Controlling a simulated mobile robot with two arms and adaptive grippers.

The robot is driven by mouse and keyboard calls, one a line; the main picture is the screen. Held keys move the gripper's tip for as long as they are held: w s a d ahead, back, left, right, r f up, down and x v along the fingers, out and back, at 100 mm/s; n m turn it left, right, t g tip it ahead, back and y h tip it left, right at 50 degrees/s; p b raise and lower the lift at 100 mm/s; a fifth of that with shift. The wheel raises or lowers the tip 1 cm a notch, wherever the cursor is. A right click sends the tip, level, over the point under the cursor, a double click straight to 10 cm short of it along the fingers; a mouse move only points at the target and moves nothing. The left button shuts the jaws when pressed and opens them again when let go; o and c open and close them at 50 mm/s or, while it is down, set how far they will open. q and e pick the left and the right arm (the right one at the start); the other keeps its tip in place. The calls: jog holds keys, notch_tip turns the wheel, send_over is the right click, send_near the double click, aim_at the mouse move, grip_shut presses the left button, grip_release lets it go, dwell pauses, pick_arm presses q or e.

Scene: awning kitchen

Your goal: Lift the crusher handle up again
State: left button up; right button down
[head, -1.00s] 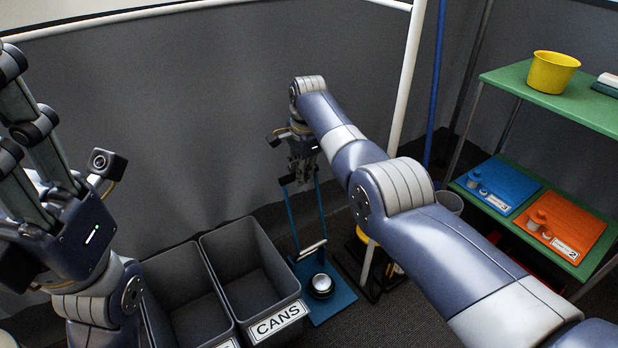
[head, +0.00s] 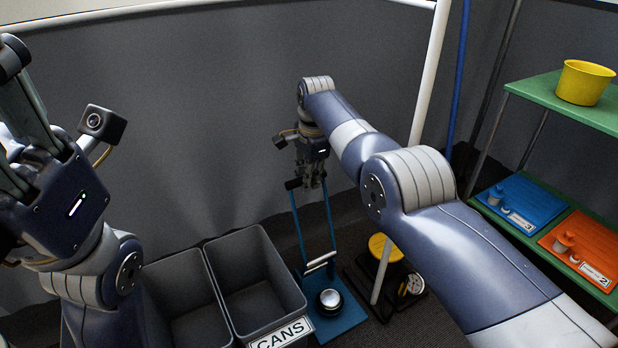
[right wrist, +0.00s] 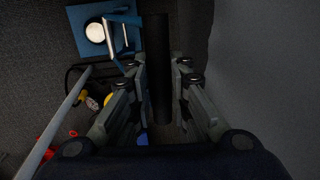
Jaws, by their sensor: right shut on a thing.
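The can crusher has a blue base (head: 348,326) on the floor with a round silver piece (head: 330,300) on it. Its handle (head: 328,215) has two blue bars rising nearly upright to a black grip. My right gripper (head: 315,182) is shut on this grip at the top. In the right wrist view the black grip (right wrist: 158,70) runs between the fingers, with the blue base (right wrist: 85,15) beyond at the top left. My left gripper (head: 22,105) is raised at the left edge, partly cut off; its jaw opening is unclear.
Two grey bins, one labelled CANS (head: 258,275), stand left of the crusher. A white pole (head: 428,80) and a yellow round item (head: 386,247) are to its right. A green shelf (head: 530,95) with a yellow bucket (head: 583,82) stands at far right. The wall is close behind.

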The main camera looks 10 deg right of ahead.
jog(key=shift+w+a+r, duration=0.1)
jog(key=shift+a+r, duration=0.05)
jog(key=c, duration=1.5)
grip_release()
jog(key=r, duration=0.4)
jog(key=s+r, duration=0.1)
jog(key=r, duration=0.6)
jog(key=shift+s+d+r, duration=0.35)
jog(key=shift+d, duration=0.05)
